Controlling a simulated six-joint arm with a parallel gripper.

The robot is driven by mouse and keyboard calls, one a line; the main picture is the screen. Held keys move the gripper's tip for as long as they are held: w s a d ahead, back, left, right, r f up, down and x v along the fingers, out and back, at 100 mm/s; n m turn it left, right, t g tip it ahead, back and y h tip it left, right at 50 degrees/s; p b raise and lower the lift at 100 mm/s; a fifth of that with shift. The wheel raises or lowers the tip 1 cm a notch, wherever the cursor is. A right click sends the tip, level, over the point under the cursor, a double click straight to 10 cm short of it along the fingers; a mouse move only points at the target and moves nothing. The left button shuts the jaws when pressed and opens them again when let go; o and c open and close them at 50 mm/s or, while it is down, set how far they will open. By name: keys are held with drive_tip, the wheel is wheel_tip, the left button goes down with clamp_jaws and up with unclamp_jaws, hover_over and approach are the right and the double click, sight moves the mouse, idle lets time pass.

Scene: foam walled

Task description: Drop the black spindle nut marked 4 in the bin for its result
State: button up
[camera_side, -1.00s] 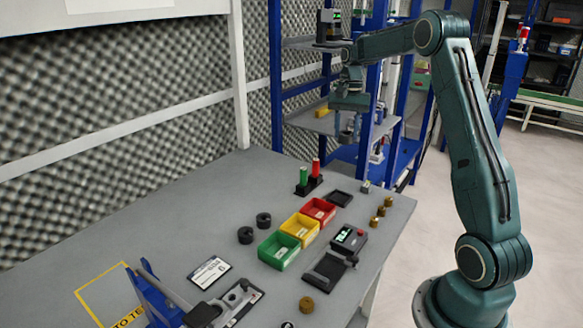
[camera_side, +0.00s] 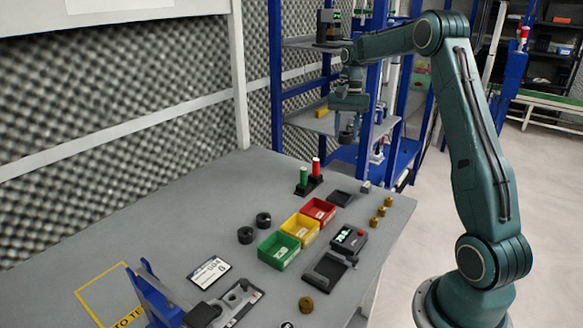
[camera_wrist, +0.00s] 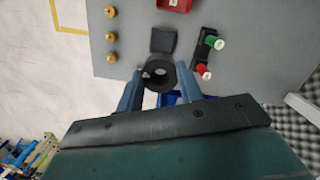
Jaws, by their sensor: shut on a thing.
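My gripper (camera_wrist: 160,88) is shut on a black ring-shaped nut (camera_wrist: 160,66) with a round hole. No mark on the nut can be read. A green bin (camera_side: 279,251), a yellow bin (camera_side: 300,229) and a red bin (camera_side: 318,212) stand in a row on the bench. The red bin's edge (camera_wrist: 175,5) shows at the top of the wrist view.
Two black rings (camera_side: 245,235) lie left of the bins. A device with a lit display (camera_side: 348,237) stands right of them. Green and red posts (camera_side: 304,176) stand beyond the bins, near a dark pad (camera_side: 340,198). Brass parts (camera_side: 377,221) line the right edge. A blue fixture (camera_side: 152,296) is at front.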

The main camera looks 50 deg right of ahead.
drive_tip(key=w+a+f, duration=0.1)
drive_tip(key=a+f, duration=0.5)
drive_tip(key=a, duration=0.4)
drive_tip(key=shift+a, duration=0.1)
drive_tip(key=shift+f, duration=2.95)
drive_tip(key=o, duration=1.1)
drive_tip(key=shift+c, duration=0.2)
drive_tip(key=shift+r, duration=0.15)
